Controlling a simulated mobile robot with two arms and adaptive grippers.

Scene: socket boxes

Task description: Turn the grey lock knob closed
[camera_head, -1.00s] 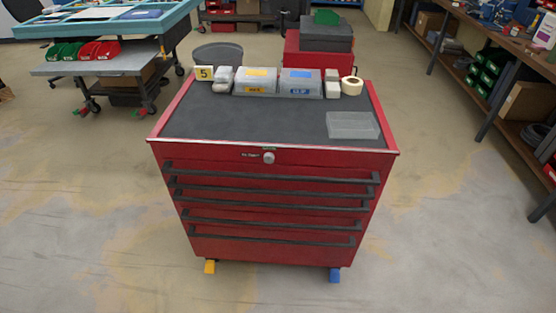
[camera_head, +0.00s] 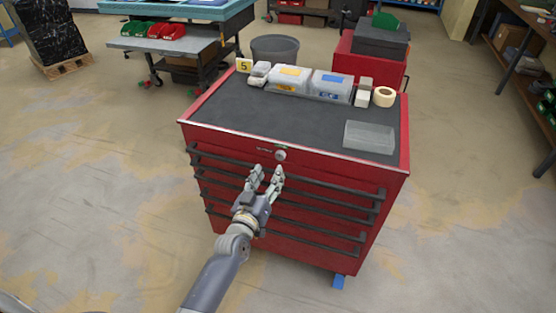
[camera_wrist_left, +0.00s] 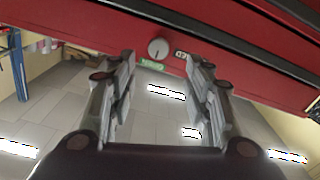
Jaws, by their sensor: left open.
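The round grey lock knob (camera_head: 280,155) is on the upper front edge of the red tool cabinet (camera_head: 225,140), just under the top. In the left wrist view the knob (camera_wrist_left: 158,48) shows close up, with a dark slot mark and a green label beside it. My left gripper (camera_head: 267,172) is open and empty, in front of the cabinet and a little below the knob. In the left wrist view its two fingers (camera_wrist_left: 160,85) stand on either side of the knob's line, apart from it. My right gripper is out of view.
Several black drawer handles (camera_head: 320,205) run across the cabinet front below the knob. On top are a clear lid (camera_head: 369,137), a tape roll (camera_head: 385,97) and clear bins (camera_head: 288,79). The floor around the cabinet's front is free.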

